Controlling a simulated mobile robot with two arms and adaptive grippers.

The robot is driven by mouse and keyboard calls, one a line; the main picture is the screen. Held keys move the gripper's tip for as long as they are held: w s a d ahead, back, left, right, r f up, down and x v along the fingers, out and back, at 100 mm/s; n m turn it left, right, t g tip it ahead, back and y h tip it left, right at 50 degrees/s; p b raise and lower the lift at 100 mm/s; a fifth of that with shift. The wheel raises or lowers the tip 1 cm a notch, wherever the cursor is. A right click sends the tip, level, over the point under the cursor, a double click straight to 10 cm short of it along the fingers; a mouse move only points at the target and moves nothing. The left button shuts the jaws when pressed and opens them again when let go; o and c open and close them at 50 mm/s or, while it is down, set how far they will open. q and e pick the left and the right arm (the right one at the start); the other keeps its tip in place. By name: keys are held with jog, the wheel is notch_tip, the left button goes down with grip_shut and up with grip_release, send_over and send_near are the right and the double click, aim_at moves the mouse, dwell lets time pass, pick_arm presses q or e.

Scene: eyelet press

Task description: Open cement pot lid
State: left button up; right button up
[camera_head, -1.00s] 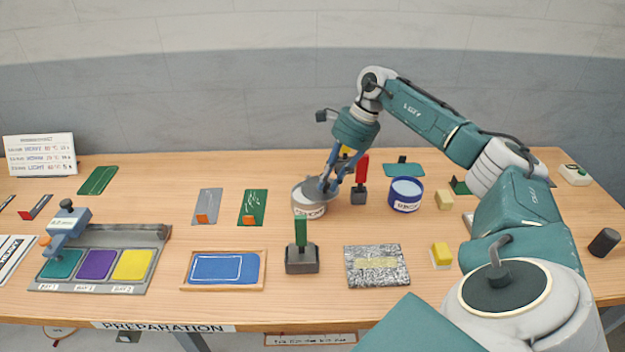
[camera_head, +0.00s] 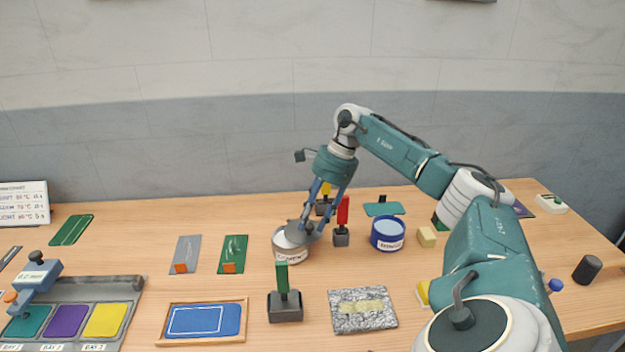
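A grey pot (camera_head: 289,250) with a pale label, likely the cement pot, stands near the middle of the table. A darker grey lid-like piece (camera_head: 299,231) sits at the right of its top. Pale surface shows at the left of the pot's mouth, so the lid looks shifted or tilted; its exact pose is unclear. My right gripper (camera_head: 312,229) points down from the upper right, its blue fingers reaching the lid. The fingertips blend with the lid, so I cannot tell whether they grip it. My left gripper is not in view.
A red-handled tool (camera_head: 342,217) and a blue pot (camera_head: 388,235) stand close right of the gripper. A green-handled stamp (camera_head: 283,295) is in front. A grey textured slab (camera_head: 362,309) and a blue framed screen (camera_head: 204,320) lie nearer the front edge.

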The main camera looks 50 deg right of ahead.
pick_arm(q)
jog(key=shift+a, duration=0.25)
pick_arm(e)
jog(key=shift+s, duration=0.1)
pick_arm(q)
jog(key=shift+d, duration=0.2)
pick_arm(e)
jog(key=v, duration=1.2)
